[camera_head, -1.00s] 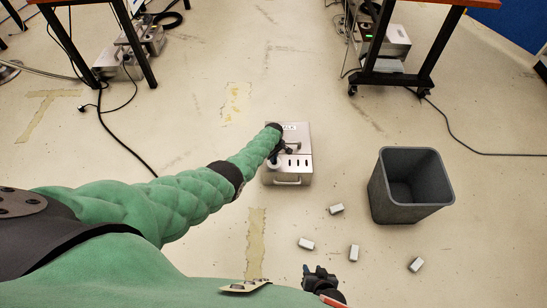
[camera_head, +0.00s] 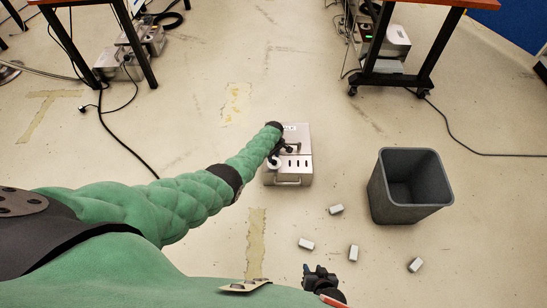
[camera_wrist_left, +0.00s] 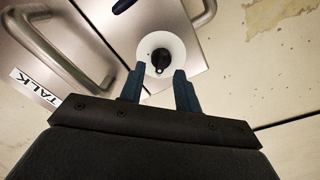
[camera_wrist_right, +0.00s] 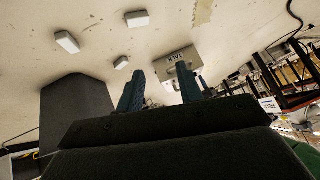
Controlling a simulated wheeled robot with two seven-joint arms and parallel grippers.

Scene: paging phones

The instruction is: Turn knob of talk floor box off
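The silver talk floor box (camera_head: 297,165) stands on the floor in the middle of the head view. In the left wrist view its lid (camera_wrist_left: 45,75) carries a TALK label (camera_wrist_left: 36,89) and metal handles. Its black knob (camera_wrist_left: 161,59) sits on a round white plate (camera_wrist_left: 150,45). My left gripper (camera_wrist_left: 158,82) is open, its fingertips near the knob on either side, with a gap between them; I cannot tell if they touch it. In the head view the left gripper (camera_head: 280,152) is over the box. My right gripper (camera_head: 318,272) is open and empty, away from the box (camera_wrist_right: 178,62).
A dark grey bin (camera_head: 410,190) stands right of the box. Several small white blocks (camera_head: 336,209) lie on the floor in front. Desks (camera_head: 400,75) with other boxes and cables are at the back.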

